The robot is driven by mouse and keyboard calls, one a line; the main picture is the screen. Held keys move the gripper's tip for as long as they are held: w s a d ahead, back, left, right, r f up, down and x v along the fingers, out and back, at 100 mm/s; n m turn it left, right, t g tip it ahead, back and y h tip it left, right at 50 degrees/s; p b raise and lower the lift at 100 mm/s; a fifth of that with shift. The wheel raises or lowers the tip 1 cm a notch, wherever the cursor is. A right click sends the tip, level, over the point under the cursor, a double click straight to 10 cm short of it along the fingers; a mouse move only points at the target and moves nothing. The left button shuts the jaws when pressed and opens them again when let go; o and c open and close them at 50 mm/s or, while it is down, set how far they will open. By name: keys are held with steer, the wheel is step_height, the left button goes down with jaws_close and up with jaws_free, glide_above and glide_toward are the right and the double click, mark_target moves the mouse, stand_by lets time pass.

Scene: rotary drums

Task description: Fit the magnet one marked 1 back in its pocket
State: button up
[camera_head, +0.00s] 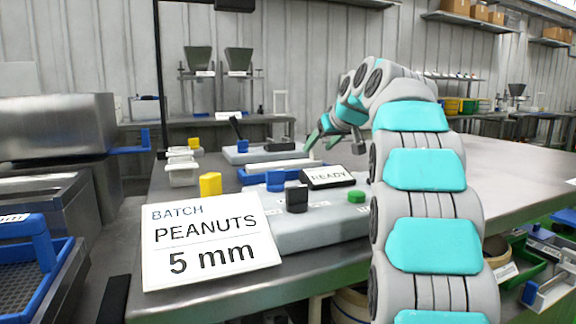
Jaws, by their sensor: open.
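My arm, in teal and light grey, rises on the right of the head view and bends over the steel table. My gripper (335,137) is at its far end, open, above the table behind the READY display. I see nothing held between its fingers, though they are small here. No magnet with a readable mark 1 shows, and I cannot pick out its pocket. A grey board (262,154) with a black lever (236,128), a small blue knob (243,146) and a dark block (279,145) lies to the left of the gripper.
A grey control box (318,226) carries a READY display (328,177), a green button (356,196) and coloured knobs. A PEANUTS 5 mm card (211,241) stands at its front left. Blue trays (35,270) are at left. The steel table (515,175) is clear at right.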

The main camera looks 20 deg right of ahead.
steer(key=x, duration=0.4)
steer(key=shift+w+a+f, duration=0.1)
steer(key=shift+w+a, duration=0.15)
steer(key=shift+w, duration=0.15)
jaws_close()
stand_by(0.5)
